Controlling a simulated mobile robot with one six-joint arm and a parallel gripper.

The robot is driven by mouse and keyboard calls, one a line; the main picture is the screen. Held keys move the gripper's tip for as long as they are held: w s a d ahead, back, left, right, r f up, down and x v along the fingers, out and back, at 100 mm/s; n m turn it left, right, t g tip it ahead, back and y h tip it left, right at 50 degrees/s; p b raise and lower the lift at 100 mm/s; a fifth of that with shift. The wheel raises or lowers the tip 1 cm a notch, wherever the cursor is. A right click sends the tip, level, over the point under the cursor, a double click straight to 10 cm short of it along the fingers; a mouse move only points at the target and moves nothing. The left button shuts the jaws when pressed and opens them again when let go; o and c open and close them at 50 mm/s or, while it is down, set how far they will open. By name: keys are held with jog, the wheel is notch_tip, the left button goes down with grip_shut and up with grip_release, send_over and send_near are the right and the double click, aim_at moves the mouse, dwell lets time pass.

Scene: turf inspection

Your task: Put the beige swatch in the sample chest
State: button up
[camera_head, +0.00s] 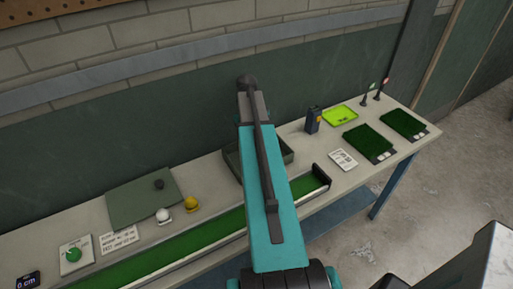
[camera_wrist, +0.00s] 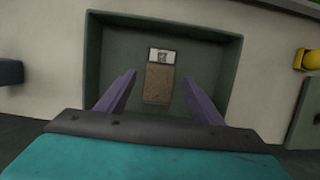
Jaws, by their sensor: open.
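The sample chest is a dark green open box (camera_wrist: 102,50). It fills the middle of the wrist view, and in the head view (camera_head: 289,150) my arm covers part of it. The beige swatch (camera_wrist: 158,86) is a brownish rectangle with a white label at its top end. It appears to lie flat on the chest floor, clear of the walls. My gripper (camera_wrist: 160,77) is over the chest with its two purple fingers apart, one on each side of the swatch. I see no finger touching it. The swatch and fingertips are hidden in the head view.
On the bench stand a dark blue and yellow device (camera_head: 313,121), a lime tray (camera_head: 339,115), green turf samples (camera_head: 367,140), a white card (camera_head: 343,159), a long green track (camera_head: 190,245), white and yellow balls (camera_head: 192,203) and a grey-green mat (camera_head: 128,202).

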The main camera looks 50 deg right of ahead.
jog(key=p+v, duration=0.6)
jog(key=v, duration=0.3)
jog(key=shift+w+r, duration=0.15)
jog(key=shift+r, duration=0.2)
dwell(0.8)
